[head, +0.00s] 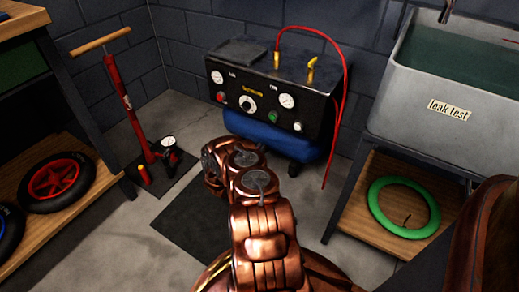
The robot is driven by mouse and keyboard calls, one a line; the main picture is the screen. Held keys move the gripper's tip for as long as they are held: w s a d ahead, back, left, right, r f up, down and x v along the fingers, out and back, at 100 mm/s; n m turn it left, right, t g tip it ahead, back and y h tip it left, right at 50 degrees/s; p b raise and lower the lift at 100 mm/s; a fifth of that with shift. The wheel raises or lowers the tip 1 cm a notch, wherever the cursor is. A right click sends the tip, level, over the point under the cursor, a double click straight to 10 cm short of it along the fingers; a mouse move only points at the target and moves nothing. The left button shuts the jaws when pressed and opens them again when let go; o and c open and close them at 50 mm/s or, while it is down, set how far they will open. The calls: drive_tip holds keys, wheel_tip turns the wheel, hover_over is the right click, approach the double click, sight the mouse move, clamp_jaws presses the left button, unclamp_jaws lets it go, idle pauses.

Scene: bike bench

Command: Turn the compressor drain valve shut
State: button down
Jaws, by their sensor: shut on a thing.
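The compressor (262,104) stands against the back wall, with a black control box above a blue tank (275,132). I cannot make out its drain valve; the lower part of the tank is partly behind my copper arm. My arm reaches from the bottom middle toward the tank's underside. My gripper's fingers do not show; the arm links cover that area, so I cannot see what they touch.
A red floor pump (127,103) stands on the left beside a wooden shelf (75,200) with wheels. A red hose (339,115) hangs at the compressor's right. A grey leak-test sink (424,121) stands on the right, above a green ring (403,233). A dark mat (190,225) lies on the floor.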

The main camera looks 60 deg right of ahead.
drive_tip(key=shift+s+a+r+p, duration=0.1)
drive_tip(key=shift+p, duration=0.75)
drive_tip(key=m+p, duration=0.1)
drive_tip(key=p, duration=0.2)
drive_tip(key=shift+s+r+m, duration=0.1)
drive_tip(key=shift+s+m, duration=0.05)
drive_tip(key=shift+m, duration=0.25)
drive_tip(key=m+p, duration=0.2)
drive_tip(key=m, duration=0.1)
drive_tip(key=shift+s+f, duration=0.35)
drive_tip(key=m, duration=0.4)
drive_tip(key=s+f+m+b, duration=0.1)
drive_tip(key=m, duration=0.1)
drive_tip(key=shift+f, duration=0.1)
drive_tip(key=m, duration=0.3)
drive_tip(key=shift+s+f+m+b, duration=0.2)
drive_tip(key=shift+f+m+b, duration=0.15)
drive_tip(key=shift+f+m, duration=0.3)
drive_tip(key=shift+m, duration=1.25)
drive_tip(key=c, duration=1.2)
unclamp_jaws()
